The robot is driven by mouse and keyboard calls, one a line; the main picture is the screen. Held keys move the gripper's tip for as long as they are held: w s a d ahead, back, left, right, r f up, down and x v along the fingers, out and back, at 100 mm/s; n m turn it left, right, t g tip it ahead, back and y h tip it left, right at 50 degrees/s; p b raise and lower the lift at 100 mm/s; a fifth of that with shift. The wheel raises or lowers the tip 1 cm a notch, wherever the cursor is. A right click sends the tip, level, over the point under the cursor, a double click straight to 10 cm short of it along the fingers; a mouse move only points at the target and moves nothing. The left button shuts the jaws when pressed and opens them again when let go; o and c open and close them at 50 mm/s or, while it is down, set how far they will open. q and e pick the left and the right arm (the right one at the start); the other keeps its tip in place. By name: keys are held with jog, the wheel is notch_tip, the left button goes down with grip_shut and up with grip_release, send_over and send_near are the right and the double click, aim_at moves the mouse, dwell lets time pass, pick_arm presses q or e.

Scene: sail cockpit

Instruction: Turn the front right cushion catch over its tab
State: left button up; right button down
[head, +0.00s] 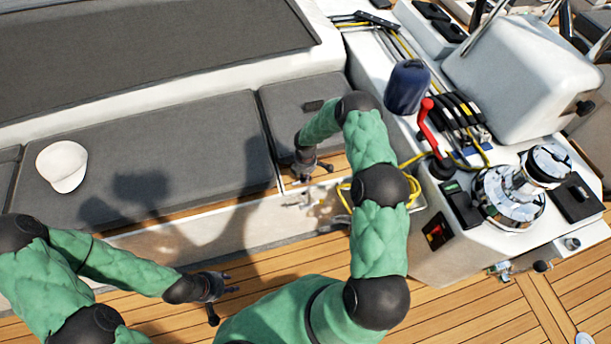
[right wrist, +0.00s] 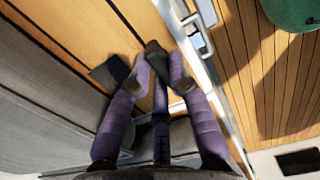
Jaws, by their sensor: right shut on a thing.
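My right gripper (head: 308,172) reaches down at the wooden strip in front of the small right seat cushion (head: 290,100). A small dark flat piece (right wrist: 107,72), apparently the cushion catch, lies at the left fingertip, beside the grey cushion edge (right wrist: 50,90). The fingers hide part of it, and I cannot make out its tab or how far it is turned. My left gripper (head: 226,285) is empty, with its fingers spread, above the deck at the lower middle.
A metal latch (right wrist: 195,35) sits on the white seat front beside the wood. A white hat-like object (head: 62,166) lies on the long cushion (head: 170,150). The console with a red handle (head: 426,120) and a chrome winch (head: 508,195) stands right. The teak deck (head: 480,315) is open there.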

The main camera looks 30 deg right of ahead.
jog(key=shift+m, duration=0.3)
jog(key=m+b, duration=0.2)
jog(key=shift+d+f+m, duration=0.1)
jog(key=shift+m, duration=0.3)
jog(key=m+b, duration=0.2)
jog(key=m, duration=0.3)
jog(key=shift+s+b, duration=0.1)
jog(key=shift+b, duration=0.25)
jog(key=m+b, duration=0.2)
jog(key=m, duration=0.3)
jog(key=shift+d, duration=0.1)
jog(key=shift+s+m+b, duration=0.15)
jog(key=shift+m+b, duration=0.6)
jog(key=shift+m, duration=1.45)
jog(key=c, duration=1.1)
grip_release()
jog(key=shift+c, duration=0.2)
